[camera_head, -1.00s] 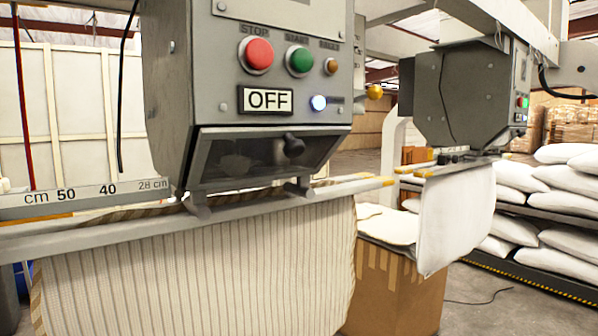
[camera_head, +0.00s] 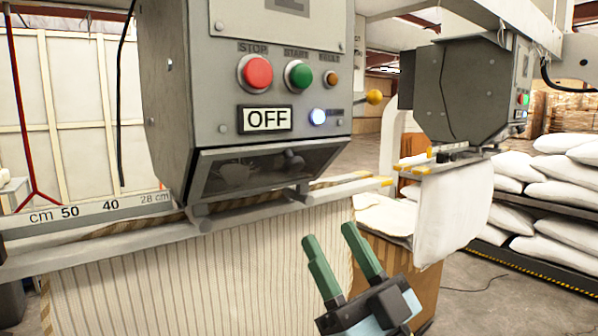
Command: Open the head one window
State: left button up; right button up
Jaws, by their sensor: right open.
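The near filling head (camera_head: 172,100) is a grey box with a red button (camera_head: 256,72), a green button and a sign reading OFF (camera_head: 265,119). My right gripper (camera_head: 336,245) has green fingers, spread apart and empty. It is in front of the striped fabric, below and to the right of the window, not touching it. My left gripper is not in view.
A striped pillow cover (camera_head: 190,270) hangs under the head from a rail with a centimetre ruler (camera_head: 90,211). A second grey head (camera_head: 462,90) with a white pillow (camera_head: 455,205) stands at the right, by a cardboard box. White pillows (camera_head: 560,190) fill racks at far right.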

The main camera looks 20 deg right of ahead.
aim_at(296, 169)
jog(key=p+x, duration=0.3)
jog(key=x, duration=0.8)
jog(key=shift+w+p, duration=0.1)
jog(key=shift+p, duration=0.3)
grip_shut()
